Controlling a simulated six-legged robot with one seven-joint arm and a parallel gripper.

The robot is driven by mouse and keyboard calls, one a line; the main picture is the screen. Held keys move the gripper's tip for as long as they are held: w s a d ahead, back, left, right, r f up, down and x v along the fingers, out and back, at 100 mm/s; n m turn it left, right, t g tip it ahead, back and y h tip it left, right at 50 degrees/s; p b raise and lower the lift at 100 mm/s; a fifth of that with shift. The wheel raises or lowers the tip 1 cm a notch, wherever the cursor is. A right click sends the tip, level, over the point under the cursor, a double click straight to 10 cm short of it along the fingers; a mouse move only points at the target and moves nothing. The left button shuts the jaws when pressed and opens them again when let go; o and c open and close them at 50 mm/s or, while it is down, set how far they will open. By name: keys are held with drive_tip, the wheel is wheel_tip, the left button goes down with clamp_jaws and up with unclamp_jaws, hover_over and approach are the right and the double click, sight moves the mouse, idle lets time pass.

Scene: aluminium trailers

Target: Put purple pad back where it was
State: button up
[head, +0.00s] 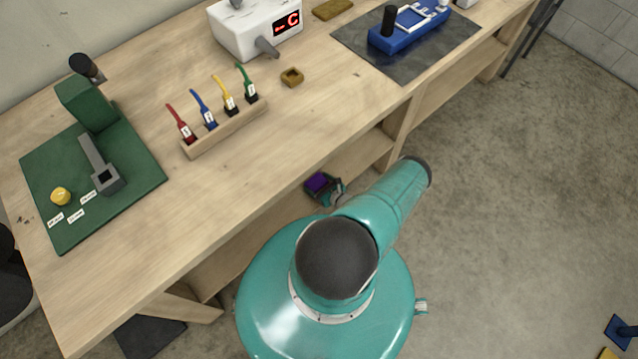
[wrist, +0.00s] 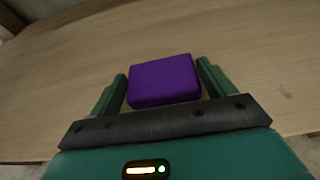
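The purple pad (wrist: 163,80) is a small block between the two green fingers of my gripper (wrist: 162,84) in the wrist view. The fingertips meet its left and right sides, and my gripper looks shut on it. In the head view the purple pad (head: 318,182) shows at my gripper (head: 323,188), low beside the front edge of the workbench. A bare wooden surface (wrist: 255,50) lies behind the pad in the wrist view. I cannot tell whether the pad touches it.
The workbench (head: 240,190) has a lower shelf (head: 350,165). On top are a green board (head: 75,225), a rack (head: 225,127) of coloured plugs, a white box (head: 240,40) with a red display and a blue device (head: 410,32). Open floor (head: 530,190) lies to the right.

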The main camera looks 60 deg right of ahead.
drive_tip(key=shift+o, duration=1.3)
drive_tip(key=shift+r, duration=0.2)
drive_tip(key=v, duration=1.2)
drive_tip(key=shift+d, duration=0.15)
